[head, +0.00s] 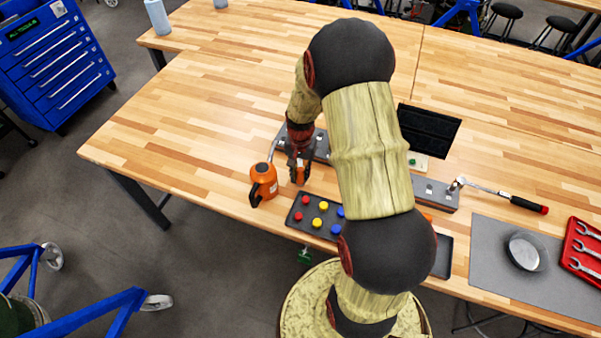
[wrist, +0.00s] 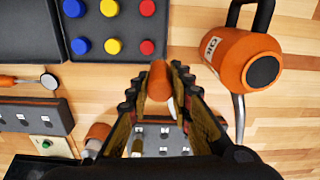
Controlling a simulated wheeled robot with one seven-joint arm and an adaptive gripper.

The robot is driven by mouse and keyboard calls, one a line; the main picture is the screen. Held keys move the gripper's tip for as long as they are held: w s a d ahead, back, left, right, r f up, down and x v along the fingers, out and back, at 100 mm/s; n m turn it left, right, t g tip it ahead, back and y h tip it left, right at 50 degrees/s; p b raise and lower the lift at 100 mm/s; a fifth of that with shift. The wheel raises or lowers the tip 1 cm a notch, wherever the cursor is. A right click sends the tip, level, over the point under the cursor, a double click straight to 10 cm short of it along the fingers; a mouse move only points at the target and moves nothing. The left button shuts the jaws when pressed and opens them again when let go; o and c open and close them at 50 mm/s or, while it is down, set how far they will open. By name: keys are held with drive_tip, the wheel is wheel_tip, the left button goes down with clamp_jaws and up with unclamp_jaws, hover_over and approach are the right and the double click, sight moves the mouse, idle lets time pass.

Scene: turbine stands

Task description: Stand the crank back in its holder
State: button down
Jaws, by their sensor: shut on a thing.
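My gripper (head: 299,170) is shut on the crank's orange grip (head: 301,175), above the table near the oil can. In the wrist view the orange grip (wrist: 160,82) sits between the fingertips, with a small pale metal part beside it. The rest of the crank is hidden or too small to make out. A grey stand with several sockets (wrist: 162,139) shows between the fingers in the wrist view. In the head view this grey stand (head: 321,147) lies behind my gripper, partly covered by it. The crank is apart from the stand.
An orange oil can (head: 264,184) stands close left of my gripper. A dark tray of coloured knobs (head: 294,222) lies in front. Another grey block (head: 434,194) is to the right, and an orange-and-white piece (wrist: 98,132) shows beside one finger. The table's left is clear.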

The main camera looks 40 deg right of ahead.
drive_tip(key=shift+s+a+f, duration=0.15)
drive_tip(key=shift+s+f, duration=0.15)
drive_tip(key=shift+f, duration=0.25)
drive_tip(key=c, duration=2)
unclamp_jaws()
drive_tip(key=shift+o, duration=1.2)
drive_tip(key=shift+w+f, duration=0.1)
drive_tip(key=shift+w, duration=0.15)
drive_tip(key=shift+o, duration=1.3)
drive_tip(key=shift+r, duration=0.2)
drive_tip(key=shift+o, duration=0.8)
drive_tip(key=shift+r, duration=0.15)
drive_tip(key=shift+r+p, duration=1.95)
drive_tip(key=shift+r, duration=1.55)
